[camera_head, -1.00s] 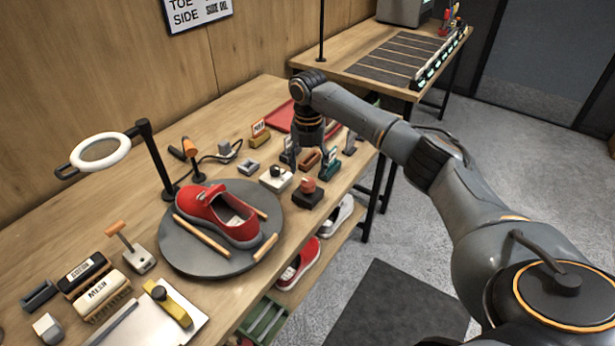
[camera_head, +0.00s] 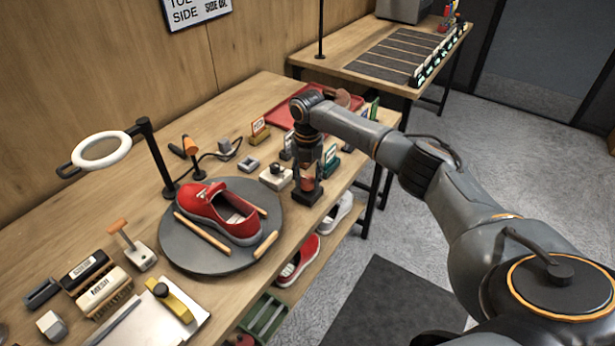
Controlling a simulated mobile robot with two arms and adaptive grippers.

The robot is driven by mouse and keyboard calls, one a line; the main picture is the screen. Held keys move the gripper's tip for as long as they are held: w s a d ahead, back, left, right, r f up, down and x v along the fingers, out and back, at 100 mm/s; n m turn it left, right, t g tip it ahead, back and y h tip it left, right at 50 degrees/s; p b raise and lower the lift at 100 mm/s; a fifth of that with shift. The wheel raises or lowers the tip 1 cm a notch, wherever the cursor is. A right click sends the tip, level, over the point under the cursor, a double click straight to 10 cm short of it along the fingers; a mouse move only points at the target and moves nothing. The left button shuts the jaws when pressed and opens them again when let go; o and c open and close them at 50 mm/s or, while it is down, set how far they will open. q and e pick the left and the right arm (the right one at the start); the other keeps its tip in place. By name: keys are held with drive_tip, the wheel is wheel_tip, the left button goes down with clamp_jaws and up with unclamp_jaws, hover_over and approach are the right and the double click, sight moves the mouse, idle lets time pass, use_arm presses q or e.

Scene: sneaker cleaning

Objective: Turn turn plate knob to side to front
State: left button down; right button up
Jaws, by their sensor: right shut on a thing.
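The round grey turn plate (camera_head: 192,252) lies on the bench with a red sneaker (camera_head: 218,211) on it, among short wooden rods (camera_head: 203,234). To its right stands a small dark base with a red-brown knob (camera_head: 308,186) on top. My right gripper (camera_head: 308,182) points down over this knob and is shut on it; the fingers partly hide it. A white base with a dark knob (camera_head: 275,171) stands just left of it. My left gripper is not in view.
Small holders and labelled blocks (camera_head: 259,130) stand behind the gripper, near a red tray (camera_head: 284,115). Brushes (camera_head: 103,292) and a yellow-handled tool (camera_head: 172,301) lie front left. A ring lamp (camera_head: 101,149) stands at left. Shoes (camera_head: 298,259) sit on a shelf below.

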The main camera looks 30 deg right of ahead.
drive_tip(key=shift+m+p, duration=0.3)
drive_tip(key=shift+p, duration=0.05)
drive_tip(key=m+p, duration=0.2)
drive_tip(key=shift+r+m, duration=0.15)
drive_tip(key=shift+m, duration=0.15)
drive_tip(key=m+p, duration=0.2)
drive_tip(key=m, duration=0.1)
drive_tip(key=shift+m+p, duration=0.3)
drive_tip(key=m+p, duration=0.2)
drive_tip(key=m, duration=0.3)
drive_tip(key=shift+m+p, duration=0.3)
drive_tip(key=shift+p, duration=0.05)
use_arm(q)
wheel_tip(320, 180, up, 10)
drive_tip(key=p, duration=0.2)
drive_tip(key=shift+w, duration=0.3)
use_arm(e)
drive_tip(key=m, duration=0.5)
drive_tip(key=shift+f, duration=0.2)
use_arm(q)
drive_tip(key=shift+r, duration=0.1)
use_arm(e)
drive_tip(key=shift+m, duration=0.3)
